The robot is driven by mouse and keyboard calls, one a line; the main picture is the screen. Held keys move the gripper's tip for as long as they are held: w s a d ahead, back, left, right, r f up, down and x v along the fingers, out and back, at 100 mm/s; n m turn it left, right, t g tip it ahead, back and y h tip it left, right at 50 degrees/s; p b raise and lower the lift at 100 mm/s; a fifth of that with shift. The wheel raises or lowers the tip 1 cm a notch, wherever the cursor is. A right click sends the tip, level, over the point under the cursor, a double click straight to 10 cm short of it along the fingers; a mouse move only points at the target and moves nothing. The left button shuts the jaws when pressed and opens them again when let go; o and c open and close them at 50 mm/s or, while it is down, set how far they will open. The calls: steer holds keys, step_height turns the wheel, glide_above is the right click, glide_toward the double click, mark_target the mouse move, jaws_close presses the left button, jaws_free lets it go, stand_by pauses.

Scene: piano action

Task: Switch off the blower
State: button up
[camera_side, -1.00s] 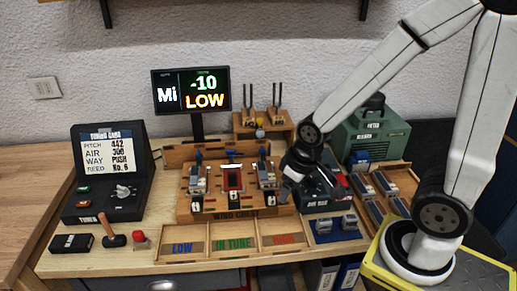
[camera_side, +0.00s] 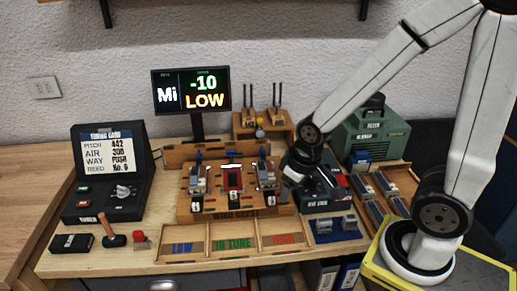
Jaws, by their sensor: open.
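A green box-shaped machine (camera_side: 376,136) with a dark top stands at the back right, and it looks like the blower; its small label is hard to read. In front of it is a dark unit (camera_side: 322,198) with a red part (camera_side: 341,180) at its upper right. I cannot tell which control is the blower's switch. My gripper (camera_side: 286,193) is open, pointing down between the wooden wind chest (camera_side: 232,214) and the dark unit. The gripper and wrist cover part of the dark unit's left side. I cannot tell whether the fingertips touch anything.
A monitor (camera_side: 191,91) reading "Mi -10 LOW" stands behind the wind chest. A tuning console (camera_side: 111,171) is at the left, with a small hammer (camera_side: 113,237) in front. Sorting trays (camera_side: 232,257) line the front edge. Blocks in a wooden tray (camera_side: 388,187) lie right of the dark unit.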

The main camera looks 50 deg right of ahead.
steer(key=shift+d, duration=0.15)
jaws_close()
steer(key=s+d+r+n, duration=0.1)
steer(key=d+r+n, duration=0.1)
steer(key=d, duration=0.5)
steer(key=s+d+r+n+g, duration=0.1)
steer(key=s+d+n, duration=0.1)
steer(key=d+n, duration=0.2)
steer(key=s+d+r+n+h, duration=0.1)
steer(key=s+d+r+n, duration=0.1)
steer(key=d, duration=0.8)
steer(key=shift+s+d+r+n+g, duration=0.15)
steer(key=shift+d+r+n+g, duration=0.2)
steer(key=shift+n, duration=0.15)
